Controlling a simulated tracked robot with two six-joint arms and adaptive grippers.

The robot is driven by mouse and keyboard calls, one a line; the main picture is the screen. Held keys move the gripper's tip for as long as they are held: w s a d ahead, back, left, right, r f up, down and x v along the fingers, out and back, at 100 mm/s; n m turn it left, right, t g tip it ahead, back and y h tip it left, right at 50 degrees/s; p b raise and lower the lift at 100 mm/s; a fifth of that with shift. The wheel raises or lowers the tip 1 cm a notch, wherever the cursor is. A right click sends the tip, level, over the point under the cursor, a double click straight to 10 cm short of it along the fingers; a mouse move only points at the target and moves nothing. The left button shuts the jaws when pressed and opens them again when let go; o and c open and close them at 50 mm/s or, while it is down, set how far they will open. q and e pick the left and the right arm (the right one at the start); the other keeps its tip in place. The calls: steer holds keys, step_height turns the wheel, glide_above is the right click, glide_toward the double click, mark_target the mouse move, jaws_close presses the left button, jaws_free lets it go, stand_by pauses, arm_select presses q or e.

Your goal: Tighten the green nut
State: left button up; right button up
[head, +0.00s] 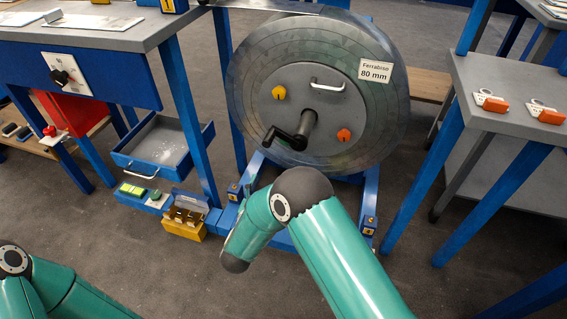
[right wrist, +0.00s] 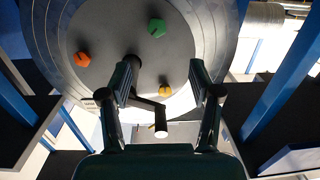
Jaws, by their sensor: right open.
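The green nut (right wrist: 157,27) sits on the grey face of the large disc (right wrist: 215,30) in the right wrist view, near the top of that picture. In the head view I cannot see the green nut; my right arm covers the lower part of the disc. My right gripper (right wrist: 162,84) is open and empty, its two fingers in front of the disc and apart from the green nut. In the head view the right gripper's fingers are hidden by my arm. My left gripper is out of view; only left arm links show.
A yellow nut (head: 279,92), an orange nut (head: 344,135), a black crank (head: 290,135) and a white handle (head: 327,85) are on the disc. A blue frame (head: 369,205) supports it. Grey-topped workbenches (head: 110,35) stand left and right. A blue drawer (head: 160,150) is open.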

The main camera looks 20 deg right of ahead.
arm_select(q)
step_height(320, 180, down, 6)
steer(key=b, duration=0.5)
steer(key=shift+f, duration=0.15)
arm_select(e)
steer(key=x, duration=1.6)
steer(key=shift+d+r+h, duration=0.4)
steer(key=shift+w, duration=0.1)
steer(key=c, duration=1.1)
steer(key=shift+a, duration=0.1)
steer(key=shift+c, duration=0.2)
